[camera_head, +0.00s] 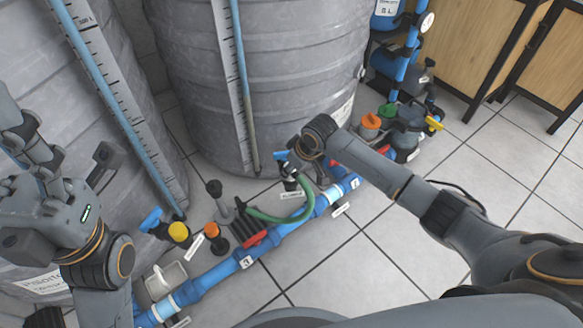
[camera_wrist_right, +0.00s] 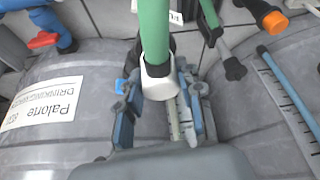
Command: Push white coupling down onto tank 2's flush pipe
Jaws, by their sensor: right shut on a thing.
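The white coupling (camera_wrist_right: 160,82) sits on the end of the green hose (camera_wrist_right: 154,30) in the right wrist view. My right gripper (camera_wrist_right: 161,118) is shut on it, one finger on each side. In the head view the right gripper (camera_head: 298,168) is beside a blue-handled valve (camera_head: 284,156) at the foot of the middle tank (camera_head: 195,60). The coupling is not clear there, and the green hose (camera_head: 285,218) curves below the gripper. I cannot make out the flush pipe's top or whether the coupling touches it. My left gripper (camera_head: 66,138) is open and empty at the left tank.
A blue manifold pipe (camera_head: 215,273) with red-handled valves runs along the floor. Yellow and orange knobs (camera_head: 179,232) stand near the left tank. More valves (camera_head: 371,121) and blue filters stand at the back right. The tiled floor in front is clear.

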